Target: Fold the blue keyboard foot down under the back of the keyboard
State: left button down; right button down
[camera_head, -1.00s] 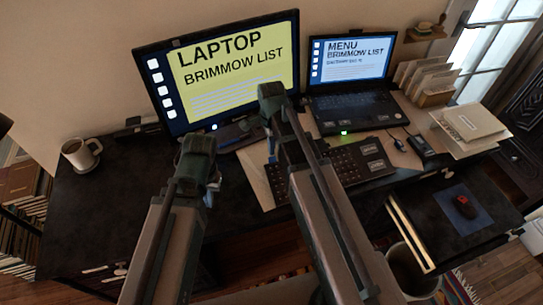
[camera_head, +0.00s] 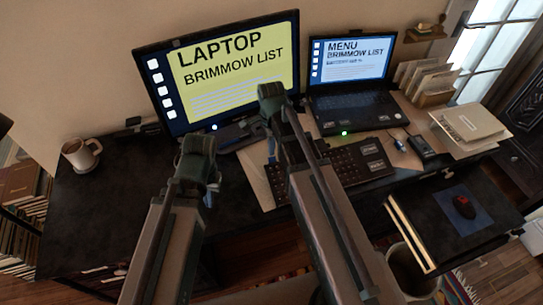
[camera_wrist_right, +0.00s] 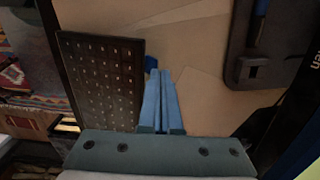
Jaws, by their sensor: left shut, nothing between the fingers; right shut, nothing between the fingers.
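The dark keyboard (camera_head: 345,166) lies on the tan desk mat in front of the laptop, partly hidden behind my right arm. It also shows at the left of the right wrist view (camera_wrist_right: 103,82). My right gripper (camera_head: 272,156) is shut and empty, pointing down over the mat beside the keyboard's left end. In the right wrist view its blue fingers (camera_wrist_right: 160,76) are together, just right of the keyboard. My left gripper (camera_head: 211,191) is shut and empty, in front of the large monitor, away from the keyboard.
The large monitor (camera_head: 225,65) and laptop (camera_head: 353,108) stand behind the keyboard. The monitor's dark base (camera_wrist_right: 275,45) is at the upper right of the right wrist view. A mug (camera_head: 80,154) stands at the left. The desk's left part (camera_head: 110,205) is mostly clear.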

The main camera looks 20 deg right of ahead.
pick_arm(q)
jog(key=shift+f+b, duration=0.75)
pick_arm(e)
jog(key=shift+f, duration=0.75)
dwell(0.4)
jog(key=shift+w, duration=0.1)
jog(key=shift+w, duration=0.65)
pick_arm(q)
jog(key=shift+r, duration=0.1)
pick_arm(e)
jog(key=shift+r, duration=0.1)
